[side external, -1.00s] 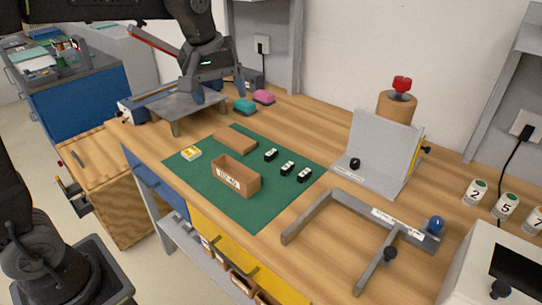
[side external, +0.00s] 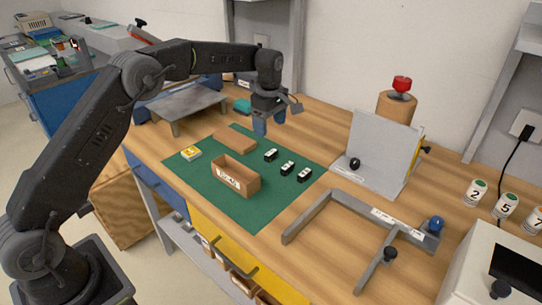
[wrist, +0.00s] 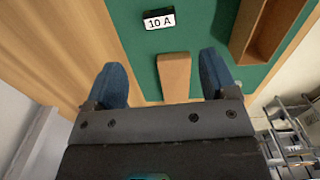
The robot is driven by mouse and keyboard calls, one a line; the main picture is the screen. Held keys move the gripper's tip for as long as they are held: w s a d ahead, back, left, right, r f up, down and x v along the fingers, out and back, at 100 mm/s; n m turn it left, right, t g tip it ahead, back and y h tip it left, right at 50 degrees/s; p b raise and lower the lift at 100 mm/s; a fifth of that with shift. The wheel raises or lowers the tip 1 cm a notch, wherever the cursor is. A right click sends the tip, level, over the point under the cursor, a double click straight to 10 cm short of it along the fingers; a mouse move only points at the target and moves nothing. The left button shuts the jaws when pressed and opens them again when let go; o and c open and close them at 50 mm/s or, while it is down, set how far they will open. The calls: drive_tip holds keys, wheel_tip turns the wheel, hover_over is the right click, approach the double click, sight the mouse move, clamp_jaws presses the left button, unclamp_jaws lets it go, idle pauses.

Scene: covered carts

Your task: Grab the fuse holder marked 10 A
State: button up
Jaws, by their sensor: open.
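The fuse holder marked 10 A (wrist: 159,19) is a small black block with a white label, lying on the green mat near the top of the wrist view. In the side view, three such holders stand in a row on the mat: a left one (side external: 270,155), a middle one (side external: 288,168) and a right one (side external: 304,175). Their labels are too small to read there. My gripper (side external: 270,125) is open and empty, above the bench behind the row. Its blue fingers also show in the wrist view (wrist: 160,66), short of the 10 A holder and apart from it.
On the green mat (side external: 250,214) are an open brown box (side external: 236,178), a flat brown block (side external: 235,138) and a yellow-and-white item (side external: 190,153). A grey angle plate (side external: 382,145) and a grey frame (side external: 310,216) stand to the right. A grey platform (side external: 180,105) is at the left.

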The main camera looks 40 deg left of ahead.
sight(271, 152)
drive_tip(key=f, duration=0.9)
drive_tip(key=shift+d+f, duration=0.2)
drive_tip(key=shift+f, duration=0.2)
drive_tip(key=shift+c, duration=0.4)
drive_tip(key=c, duration=0.9)
